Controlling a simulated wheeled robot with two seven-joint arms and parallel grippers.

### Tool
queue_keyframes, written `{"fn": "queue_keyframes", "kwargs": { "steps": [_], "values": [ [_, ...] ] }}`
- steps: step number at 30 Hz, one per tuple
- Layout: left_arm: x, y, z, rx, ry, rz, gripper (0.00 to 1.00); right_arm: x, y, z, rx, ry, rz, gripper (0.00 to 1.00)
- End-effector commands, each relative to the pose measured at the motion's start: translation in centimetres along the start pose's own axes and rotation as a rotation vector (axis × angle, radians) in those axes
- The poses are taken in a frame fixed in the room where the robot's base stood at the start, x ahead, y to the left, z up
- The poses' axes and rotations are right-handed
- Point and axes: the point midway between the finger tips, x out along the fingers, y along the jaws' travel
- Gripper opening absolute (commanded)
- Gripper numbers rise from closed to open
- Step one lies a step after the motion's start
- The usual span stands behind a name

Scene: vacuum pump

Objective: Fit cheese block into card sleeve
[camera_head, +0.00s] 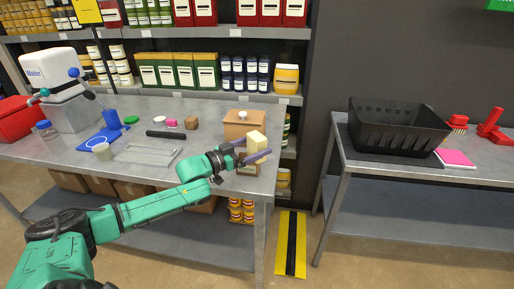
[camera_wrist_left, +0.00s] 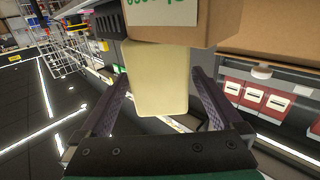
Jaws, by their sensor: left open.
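A pale yellow cheese block (camera_head: 256,141) is at the right end of the steel table in the head view. My left gripper (camera_head: 257,147) is open, its two fingers on either side of the block. In the left wrist view the cheese block (camera_wrist_left: 158,85) stands between the spread fingers, with a gap on each side. Its far end meets a brown cardboard box (camera_wrist_left: 225,42), which looks like the card sleeve (camera_head: 240,127); how far it goes in, if at all, I cannot tell. The box carries a white label with green print. My right gripper is not in view.
The steel table (camera_head: 110,175) holds a clear tray (camera_head: 148,153), a black bar (camera_head: 165,134), a blue item (camera_head: 103,138) and small blocks to the left. A second table on the right bears a black basket (camera_head: 395,125). Stocked shelves stand behind.

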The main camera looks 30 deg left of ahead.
Motion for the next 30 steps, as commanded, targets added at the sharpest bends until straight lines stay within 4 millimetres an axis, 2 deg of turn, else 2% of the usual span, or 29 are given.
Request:
{"fn": "queue_keyframes", "kwargs": {
  "steps": [3, 9, 11, 12, 17, 18, 26, 30],
  "values": [
    [0.8, 0.0, -0.1, 0.002, 0.0, 0.001, 1.0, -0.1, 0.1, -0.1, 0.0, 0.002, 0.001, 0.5],
    [0.8, 0.1, 0.0, 0.002, -0.001, 0.002, 1.0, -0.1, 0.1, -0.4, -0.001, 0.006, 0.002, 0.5],
    [0.8, 0.1, 0.0, 0.002, -0.001, 0.002, 0.81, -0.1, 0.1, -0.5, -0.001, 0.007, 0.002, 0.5],
    [0.8, 0.1, 0.0, 0.002, -0.001, 0.002, 0.66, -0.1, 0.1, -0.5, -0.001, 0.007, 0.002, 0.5],
    [0.8, 0.1, 0.0, 0.002, -0.001, 0.002, 0.04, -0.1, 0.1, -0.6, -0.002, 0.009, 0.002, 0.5],
    [0.8, 0.1, -0.2, 0.003, 0.002, 0.002, 0.0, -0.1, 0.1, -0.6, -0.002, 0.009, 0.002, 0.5],
    [0.8, 0.0, -0.5, 0.004, 0.002, 0.002, 0.0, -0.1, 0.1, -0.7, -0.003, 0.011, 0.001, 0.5],
    [0.8, 0.0, -2.1, 0.006, 0.005, 0.003, 0.0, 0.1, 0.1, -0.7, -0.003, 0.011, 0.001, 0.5]
  ]
}}
